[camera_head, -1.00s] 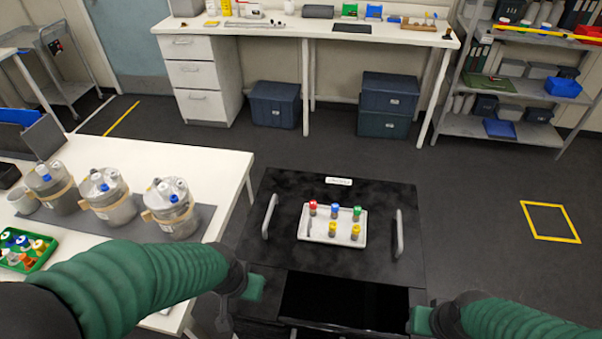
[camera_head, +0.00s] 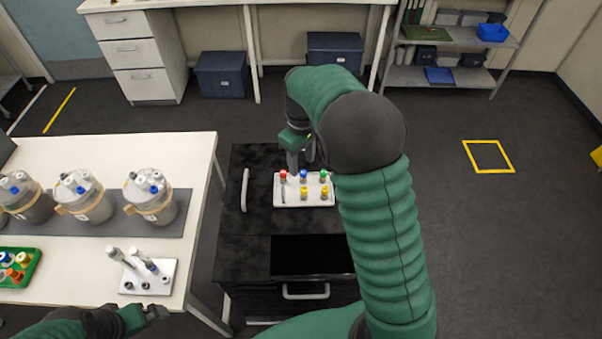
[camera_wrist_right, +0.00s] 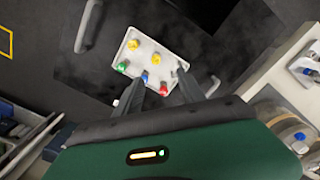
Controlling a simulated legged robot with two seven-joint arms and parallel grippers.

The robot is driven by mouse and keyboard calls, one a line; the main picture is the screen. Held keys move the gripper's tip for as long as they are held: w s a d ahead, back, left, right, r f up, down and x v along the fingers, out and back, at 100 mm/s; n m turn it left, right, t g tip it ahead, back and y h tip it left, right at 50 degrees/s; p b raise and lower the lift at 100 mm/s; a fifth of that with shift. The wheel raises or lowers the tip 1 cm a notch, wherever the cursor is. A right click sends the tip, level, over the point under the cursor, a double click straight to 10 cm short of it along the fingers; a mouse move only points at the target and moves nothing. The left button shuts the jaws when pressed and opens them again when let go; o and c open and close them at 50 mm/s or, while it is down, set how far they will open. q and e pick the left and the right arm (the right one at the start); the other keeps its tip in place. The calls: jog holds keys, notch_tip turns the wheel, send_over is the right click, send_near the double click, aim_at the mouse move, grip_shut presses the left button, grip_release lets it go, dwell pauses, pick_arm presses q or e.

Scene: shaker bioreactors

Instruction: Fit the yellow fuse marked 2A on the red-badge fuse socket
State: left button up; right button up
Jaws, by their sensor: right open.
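A white tray (camera_head: 290,201) on the black cart holds red (camera_head: 283,174), blue (camera_head: 303,174) and green (camera_head: 323,175) capped pieces at the back. Two yellow fuses, left (camera_head: 304,192) and right (camera_head: 324,192), stand in front; they also show in the right wrist view (camera_wrist_right: 133,44). I cannot read 2A or make out a red badge. My right gripper (camera_head: 302,154) is open and empty, above the back edge of the tray; its fingers point toward the tray in the right wrist view (camera_wrist_right: 160,78). My left gripper (camera_head: 157,312) is by the white table's front edge; its jaw state is unclear.
A white block (camera_head: 166,289) with several grey posts or holes sits on the white table (camera_head: 195,152). Several lidded vessels (camera_head: 152,201) and a green tray (camera_head: 32,272) stand there too. A cart handle (camera_head: 245,190) rises left of the white tray.

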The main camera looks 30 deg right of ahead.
aim_at(304, 189)
jog(key=f, duration=0.4)
jog(key=d+f, duration=0.1)
jog(key=f, duration=0.8)
jog(key=shift+d+f+p, duration=0.35)
jog(key=shift+p, duration=0.05)
jog(key=shift+a+f, duration=0.4)
jog(key=shift+f, duration=0.05)
jog(key=shift+a, duration=0.15)
jog(key=shift+d, duration=0.35)
jog(key=c, duration=0.6)
jog(key=shift+d, duration=0.1)
grip_shut()
pick_arm(q)
jog(key=shift+w+d+r, duration=0.1)
jog(key=shift+d+r, duration=0.4)
jog(key=shift+a, duration=0.15)
pick_arm(e)
jog(key=shift+a+r, duration=0.1)
jog(key=shift+a, duration=0.15)
pick_arm(q)
jog(key=shift+r+p, duration=0.6)
pick_arm(e)
jog(key=shift+d+r, duration=0.1)
jog(key=shift+r, duration=0.45)
jog(key=shift+r, duration=0.1)
